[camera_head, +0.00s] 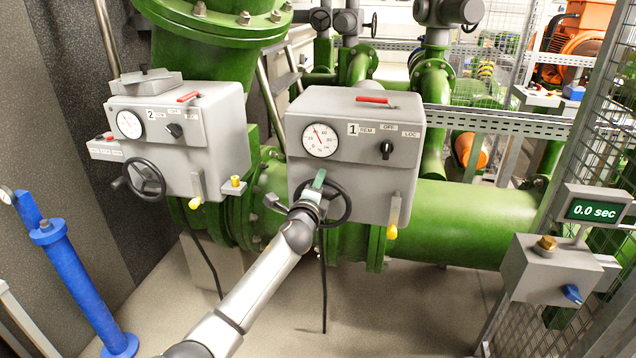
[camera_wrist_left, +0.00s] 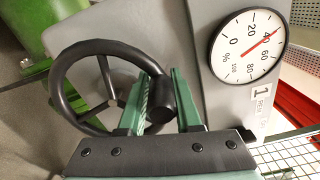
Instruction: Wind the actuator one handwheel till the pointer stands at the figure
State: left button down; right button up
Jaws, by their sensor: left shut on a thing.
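The grey actuator box marked 1 (camera_head: 345,186) stands on the green pipe, with a black handwheel (camera_head: 344,217) on its front. My left gripper (camera_head: 314,190) reaches the wheel's upper left rim. In the left wrist view, its green fingers (camera_wrist_left: 163,98) are shut around the dark handle (camera_wrist_left: 161,97) on the rim of the handwheel (camera_wrist_left: 62,82). The white dial (camera_head: 320,141) has a red pointer. In the left wrist view the dial (camera_wrist_left: 245,62) reads 0 to 100 percent, and the pointer lies close to 40. My right gripper is not in view.
A second actuator marked 2 (camera_head: 210,138), with its own handwheel (camera_head: 145,179), stands to the left. At right is a grey box (camera_head: 543,268) below a display (camera_head: 592,210) reading 0.0 sec. A blue post (camera_head: 78,285) stands at lower left. The floor in front is clear.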

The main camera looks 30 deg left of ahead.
pick_arm(q)
jog(key=shift+a+r, duration=0.2)
jog(key=shift+r, duration=0.35)
jog(key=c, duration=0.7)
grip_release()
jog(key=shift+f, duration=0.2)
jog(key=shift+f, duration=0.1)
jog(key=shift+d, duration=0.1)
jog(key=shift+s+d, duration=0.15)
jog(key=shift+s, duration=0.25)
jog(key=v, duration=1.1)
jog(key=shift+s, duration=0.35)
